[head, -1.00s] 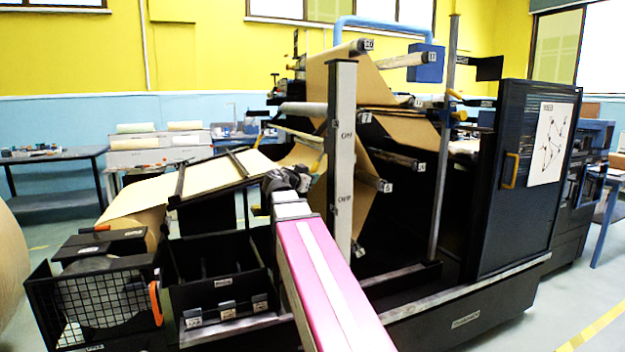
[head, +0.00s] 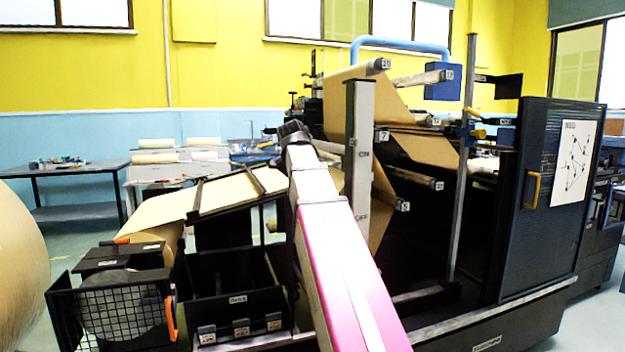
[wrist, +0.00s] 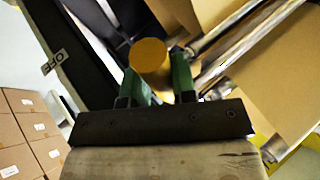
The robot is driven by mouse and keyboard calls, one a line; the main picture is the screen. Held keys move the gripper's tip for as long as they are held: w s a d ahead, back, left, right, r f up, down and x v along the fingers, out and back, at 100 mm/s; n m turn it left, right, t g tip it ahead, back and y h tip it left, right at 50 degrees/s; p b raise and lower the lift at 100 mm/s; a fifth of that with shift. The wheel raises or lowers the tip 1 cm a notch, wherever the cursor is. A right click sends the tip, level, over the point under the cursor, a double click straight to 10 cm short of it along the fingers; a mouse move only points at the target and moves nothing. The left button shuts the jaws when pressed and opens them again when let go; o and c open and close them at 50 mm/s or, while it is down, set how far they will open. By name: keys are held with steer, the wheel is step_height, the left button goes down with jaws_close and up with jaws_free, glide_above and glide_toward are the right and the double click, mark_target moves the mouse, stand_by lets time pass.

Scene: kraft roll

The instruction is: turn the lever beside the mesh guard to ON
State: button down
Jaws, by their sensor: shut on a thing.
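In the wrist view my gripper (wrist: 158,76) has its two green fingers shut on a round, ochre-yellow handle end (wrist: 150,56). The rest of that handle is hidden. A dark post with an OFF label (wrist: 56,62) stands left of it. In the head view my gripper (head: 292,131) is high, left of the grey post (head: 359,110), which bears ON above OFF; its fingers and the held handle cannot be made out there. The mesh guard (head: 118,315) is at lower left, with an upright orange handle (head: 171,318) beside it, apart from my gripper.
The dark machine has rollers with brown paper (head: 353,95) behind the post and a sloping paper bed (head: 225,194) at left. A black bin (head: 235,305) stands below my arm. Cardboard boxes (wrist: 27,135) show in the wrist view. A large paper roll (head: 20,245) is far left.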

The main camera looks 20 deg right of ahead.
steer(key=shift+r+m+y, duration=0.3)
steer(key=shift+r+y, duration=0.6)
steer(key=shift+r, duration=0.35)
steer(key=c, duration=0.9)
jaws_free()
steer(key=v, duration=1.1)
steer(key=shift+w, duration=0.15)
